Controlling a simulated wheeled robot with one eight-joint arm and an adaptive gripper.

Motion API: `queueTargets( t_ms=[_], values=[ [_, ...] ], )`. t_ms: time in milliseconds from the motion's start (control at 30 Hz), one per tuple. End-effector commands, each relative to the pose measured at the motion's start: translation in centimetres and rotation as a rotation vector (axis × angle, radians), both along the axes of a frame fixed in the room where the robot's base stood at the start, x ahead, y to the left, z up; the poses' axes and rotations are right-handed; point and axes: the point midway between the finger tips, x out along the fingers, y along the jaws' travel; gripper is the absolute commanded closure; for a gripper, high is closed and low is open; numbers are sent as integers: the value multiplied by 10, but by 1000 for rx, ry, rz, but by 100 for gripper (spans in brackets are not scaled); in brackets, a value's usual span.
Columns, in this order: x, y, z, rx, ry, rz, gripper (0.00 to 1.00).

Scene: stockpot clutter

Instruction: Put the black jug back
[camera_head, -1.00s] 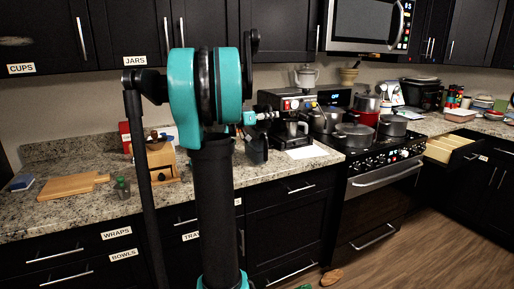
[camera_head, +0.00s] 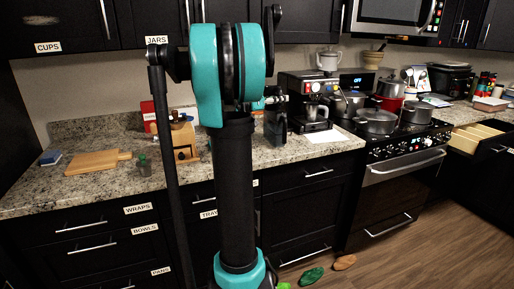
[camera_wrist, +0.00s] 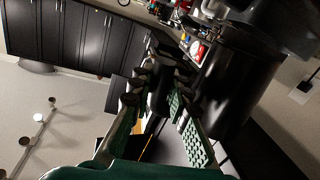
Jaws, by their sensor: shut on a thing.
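The black jug (camera_head: 275,125) shows in the head view just right of my arm, in front of the counter and left of the coffee machine. In the wrist view, its large dark body (camera_wrist: 235,80) seems to fill the right side. My gripper (camera_wrist: 158,100) has its green-padded fingers closed around a narrow dark part between them, which looks like the jug's handle. In the head view my gripper (camera_head: 262,104) is mostly hidden behind my arm. Whether the jug's base touches the counter cannot be told.
The coffee machine (camera_head: 304,98) stands close right of the jug. A white sheet (camera_head: 326,141) lies before it. Pots (camera_head: 376,120) crowd the stove. A wooden box (camera_head: 183,142) and cutting board (camera_head: 97,161) are left. The open drawer (camera_head: 479,136) juts out at right.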

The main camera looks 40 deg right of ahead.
Motion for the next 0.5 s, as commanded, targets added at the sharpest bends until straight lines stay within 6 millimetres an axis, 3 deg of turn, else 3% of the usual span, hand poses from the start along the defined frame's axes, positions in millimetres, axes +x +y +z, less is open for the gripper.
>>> queueTargets(
  t_ms=[200,333,500],
  values=[
    [18,60,-3,-24,-92,20,100],
    [22,82,-3,-35,-134,24,100],
    [24,94,-11,-40,-157,25,100]
  ],
)
